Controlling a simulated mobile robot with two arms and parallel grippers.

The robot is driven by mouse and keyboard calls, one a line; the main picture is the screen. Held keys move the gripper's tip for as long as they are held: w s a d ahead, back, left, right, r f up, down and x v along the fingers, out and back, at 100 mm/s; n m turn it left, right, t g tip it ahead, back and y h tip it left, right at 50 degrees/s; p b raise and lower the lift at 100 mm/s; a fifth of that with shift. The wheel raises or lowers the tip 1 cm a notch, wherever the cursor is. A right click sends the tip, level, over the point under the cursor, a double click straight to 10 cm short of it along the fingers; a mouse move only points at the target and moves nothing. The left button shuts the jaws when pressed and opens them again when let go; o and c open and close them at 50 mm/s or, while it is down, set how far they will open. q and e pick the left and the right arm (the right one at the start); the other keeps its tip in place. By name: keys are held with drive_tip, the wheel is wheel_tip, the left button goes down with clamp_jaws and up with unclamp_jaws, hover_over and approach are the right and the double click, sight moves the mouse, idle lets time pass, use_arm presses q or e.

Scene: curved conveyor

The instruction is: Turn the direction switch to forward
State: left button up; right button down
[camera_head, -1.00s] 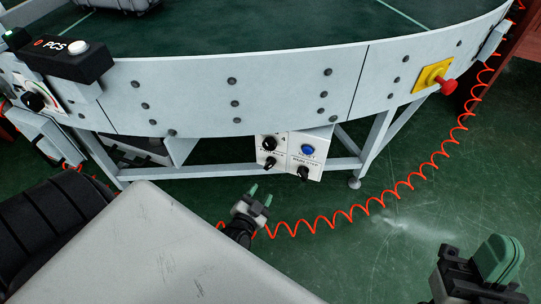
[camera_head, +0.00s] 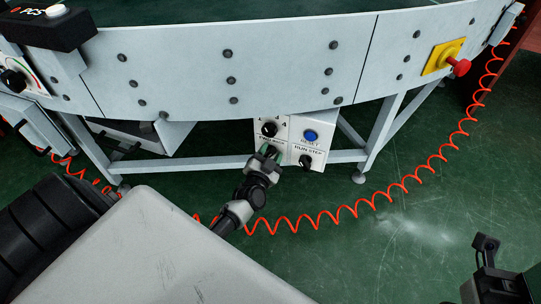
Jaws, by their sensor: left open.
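The white control box (camera_head: 288,155) hangs under the conveyor's side panel. A black knob (camera_head: 268,129) sits at its upper left, with small marks above it and a label below it that I cannot read fully. A second black knob (camera_head: 305,160) sits at the lower right under a run/stop label.
A blue reset button (camera_head: 310,136) is on the box's upper right. A red emergency button (camera_head: 460,66) on a yellow plate is on the conveyor panel (camera_head: 190,80). A coiled orange hose (camera_head: 400,188) crosses the green floor. A black counter box (camera_head: 45,28) stands at the upper left.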

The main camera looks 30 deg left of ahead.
use_arm(q)
drive_tip(key=shift+w+a, duration=0.1)
drive_tip(key=shift+w, duration=0.1)
drive_tip(key=shift+c, duration=0.2)
clamp_jaws()
